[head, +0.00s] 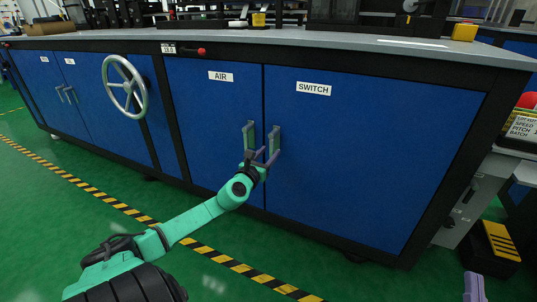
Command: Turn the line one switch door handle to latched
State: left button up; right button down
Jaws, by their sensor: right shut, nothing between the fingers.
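The blue switch door (365,160) carries a white SWITCH label and is closed. Its upright grey handle (274,138) is near the door's left edge, beside the matching handle (249,133) of the AIR door. My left gripper (265,157) is at the lower part of the switch handle, with its fingers overlapping it in the picture. I cannot tell whether they touch or grip the handle. My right gripper (474,287) shows only as a purple tip at the bottom right, shut, empty and away from the doors.
A grey handwheel (125,87) stands out on the cabinet to the left. A red-knobbed lever (201,51) is under the grey worktop (330,40). A black and yellow step (497,243) stands at the right. The green floor in front is clear.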

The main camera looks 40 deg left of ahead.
pick_arm(q)
jog(key=shift+s, duration=0.1)
jog(key=shift+s+d, duration=0.15)
jog(key=shift+s, duration=0.05)
jog(key=shift+p+v, duration=0.5)
jog(key=shift+v, duration=0.6)
pick_arm(e)
jog(key=s+a+f+g+h, duration=0.1)
jog(key=s+f+g, duration=0.2)
jog(key=f, duration=0.5)
jog(key=s+f+g, duration=0.3)
jog(key=f, duration=0.6)
pick_arm(q)
jog(key=v, duration=1.1)
jog(key=shift+s, duration=0.3)
pick_arm(e)
notch_tip(320, 180, up, 5)
jog(key=w+t, duration=0.2)
jog(key=shift+w+r+m, duration=0.2)
jog(key=shift+w+m, duration=0.1)
jog(key=shift+w, duration=0.1)
pick_arm(q)
jog(key=shift+d, duration=0.1)
